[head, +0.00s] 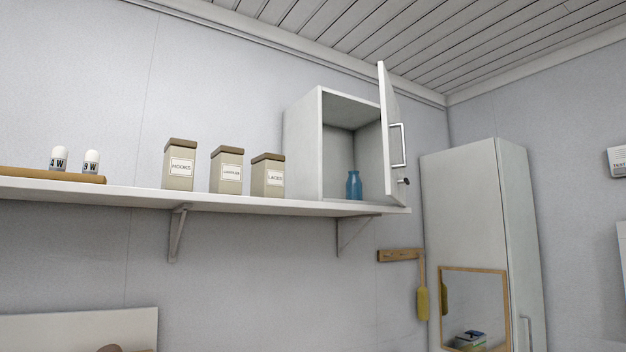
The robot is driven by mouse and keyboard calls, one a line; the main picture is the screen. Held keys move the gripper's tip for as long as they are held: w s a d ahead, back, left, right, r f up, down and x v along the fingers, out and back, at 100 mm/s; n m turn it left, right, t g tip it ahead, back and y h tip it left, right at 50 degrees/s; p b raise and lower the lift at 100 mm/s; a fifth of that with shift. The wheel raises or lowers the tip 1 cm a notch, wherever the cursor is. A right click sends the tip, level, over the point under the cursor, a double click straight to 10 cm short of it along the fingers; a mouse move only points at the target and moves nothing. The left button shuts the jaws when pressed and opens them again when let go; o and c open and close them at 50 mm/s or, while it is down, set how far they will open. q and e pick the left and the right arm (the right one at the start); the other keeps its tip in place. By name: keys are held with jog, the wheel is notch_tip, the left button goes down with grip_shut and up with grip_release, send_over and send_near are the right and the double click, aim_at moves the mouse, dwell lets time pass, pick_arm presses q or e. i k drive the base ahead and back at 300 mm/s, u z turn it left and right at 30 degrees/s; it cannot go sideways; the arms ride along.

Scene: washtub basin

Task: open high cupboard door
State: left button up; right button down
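The high cupboard (303,145) is a white box standing on the right end of a wall shelf. Its door (389,130) stands wide open, hinged on the right side and swung out toward me. The door has a metal bar handle (398,145) and a small dark knob or lock (403,181) below it. Inside the cupboard a blue bottle (354,185) stands upright. Neither of my grippers is in the head view.
The white shelf (130,195) carries three labelled canisters (227,171), two small white-capped containers (91,161) and a brown roll (55,175). A tall white cabinet (470,200) with a mirror (474,307) before it stands at right. A wooden rack (400,255) hangs below the shelf.

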aim_at(393, 134)
jog(key=u, duration=0.45)
jog(key=i, duration=1)
